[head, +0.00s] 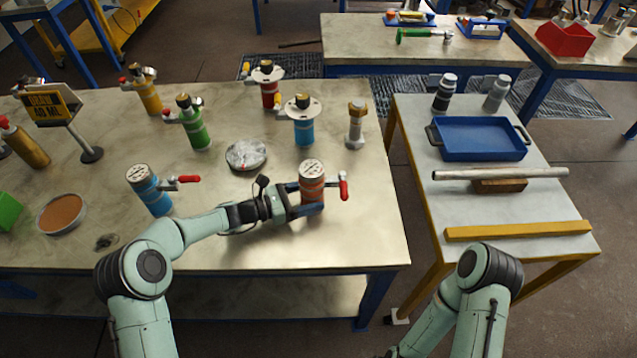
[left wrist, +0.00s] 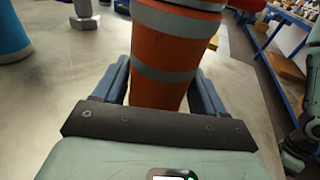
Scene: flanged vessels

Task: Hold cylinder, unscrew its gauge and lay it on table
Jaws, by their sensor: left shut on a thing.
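An orange cylinder (head: 312,190) with grey bands stands upright near the table's front right. A round white-faced gauge (head: 311,168) sits on its top, and a red valve handle (head: 343,190) sticks out on its right. My left gripper (head: 309,199) reaches in from the left and is shut around the cylinder's body. In the left wrist view the orange cylinder (left wrist: 165,55) stands between the two fingers; its top is out of that picture. My right arm shows at the lower right of the head view, but its gripper is not seen.
A blue cylinder (head: 153,194) with a gauge and red handle stands left of my left arm. Green (head: 196,130), light blue (head: 304,128) and other vessels stand behind. The front right of the table (head: 365,235) is bare. A side table holds a blue tray (head: 480,155).

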